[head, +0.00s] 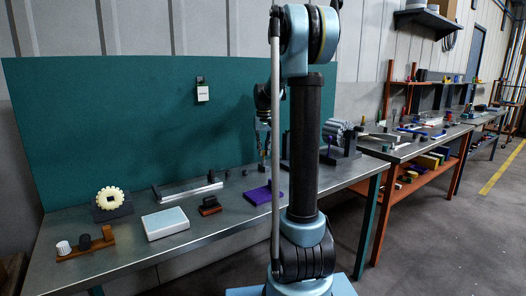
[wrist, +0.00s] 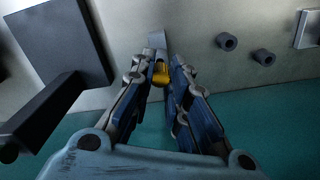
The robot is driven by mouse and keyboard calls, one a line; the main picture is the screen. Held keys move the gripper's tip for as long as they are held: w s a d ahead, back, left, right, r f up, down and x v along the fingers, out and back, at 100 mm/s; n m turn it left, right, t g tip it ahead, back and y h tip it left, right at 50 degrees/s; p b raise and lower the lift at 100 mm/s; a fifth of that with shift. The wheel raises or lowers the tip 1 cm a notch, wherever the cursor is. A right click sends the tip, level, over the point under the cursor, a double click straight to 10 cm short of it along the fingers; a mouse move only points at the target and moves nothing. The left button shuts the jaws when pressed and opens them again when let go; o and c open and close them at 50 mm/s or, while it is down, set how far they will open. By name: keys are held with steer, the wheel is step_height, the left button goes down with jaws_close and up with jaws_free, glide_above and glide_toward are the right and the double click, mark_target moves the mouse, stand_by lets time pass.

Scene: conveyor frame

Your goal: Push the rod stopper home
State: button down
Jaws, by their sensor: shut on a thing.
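My gripper (wrist: 160,78) shows in the wrist view with its blue fingers closed around a small yellow piece (wrist: 160,74). I cannot tell whether this piece is the rod stopper, as the fingers hide part of it. A narrow grey strip (wrist: 157,41) lies just beyond the fingertips; whether it touches the piece is unclear. In the head view my gripper (head: 263,150) hangs above the back of the bench, near the purple plate (head: 262,194), partly beside my own arm. The yellow piece cannot be made out there.
A dark block (wrist: 62,45) stands left of my gripper in the wrist view; two dark cylinders (wrist: 226,41) (wrist: 263,57) are at right. The bench also holds a metal rail (head: 187,188), a white box (head: 165,222) and a cream gear (head: 111,198). A teal panel (head: 130,120) rises behind.

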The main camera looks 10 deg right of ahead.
steer(key=shift+f, duration=1.15)
steer(key=c, duration=1.5)
jaws_free()
steer(key=shift+r, duration=0.1)
